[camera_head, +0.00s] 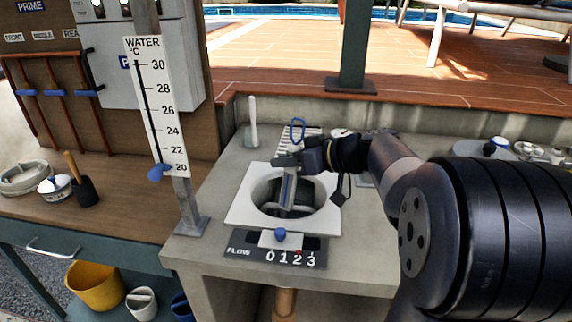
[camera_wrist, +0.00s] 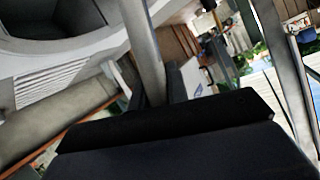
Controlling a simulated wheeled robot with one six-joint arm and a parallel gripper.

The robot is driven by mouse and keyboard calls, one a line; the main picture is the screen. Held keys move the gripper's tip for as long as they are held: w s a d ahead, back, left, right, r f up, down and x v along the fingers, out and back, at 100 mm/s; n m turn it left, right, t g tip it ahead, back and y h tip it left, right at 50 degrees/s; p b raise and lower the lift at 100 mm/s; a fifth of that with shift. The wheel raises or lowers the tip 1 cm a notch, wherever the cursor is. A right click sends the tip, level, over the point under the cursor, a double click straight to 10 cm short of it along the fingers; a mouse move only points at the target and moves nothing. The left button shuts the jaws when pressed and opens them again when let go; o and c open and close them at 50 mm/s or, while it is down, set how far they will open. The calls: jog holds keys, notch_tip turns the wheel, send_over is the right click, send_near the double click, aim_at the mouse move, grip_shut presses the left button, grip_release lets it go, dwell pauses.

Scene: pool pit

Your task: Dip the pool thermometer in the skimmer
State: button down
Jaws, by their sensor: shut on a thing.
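The pool thermometer (camera_head: 288,190) is a slim pale tube with a blue strip; a blue loop (camera_head: 297,130) shows above my gripper. My gripper (camera_head: 287,160) is shut on it, over the far side of the skimmer. The skimmer (camera_head: 240,213) is a pale square frame around a round dark opening. The thermometer hangs nearly upright, its lower part seen against the opening; I cannot tell whether its tip touches water. In the wrist view the grey tube (camera_wrist: 141,45) stands between the fingers (camera_wrist: 160,88), and the skimmer's rim (camera_wrist: 75,48) is at upper left.
A flow scale (camera_head: 275,250) with a blue knob lies in front of the skimmer. A post with a water temperature scale (camera_head: 160,100) stands left, its blue pointer at 20. A white upright peg (camera_head: 253,122) stands behind. A wooden bench (camera_head: 130,195) with small items is left.

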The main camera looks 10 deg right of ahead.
jog(key=shift+r+p, duration=1.5)
jog(key=shift+r, duration=2.15)
jog(key=shift+f, duration=0.1)
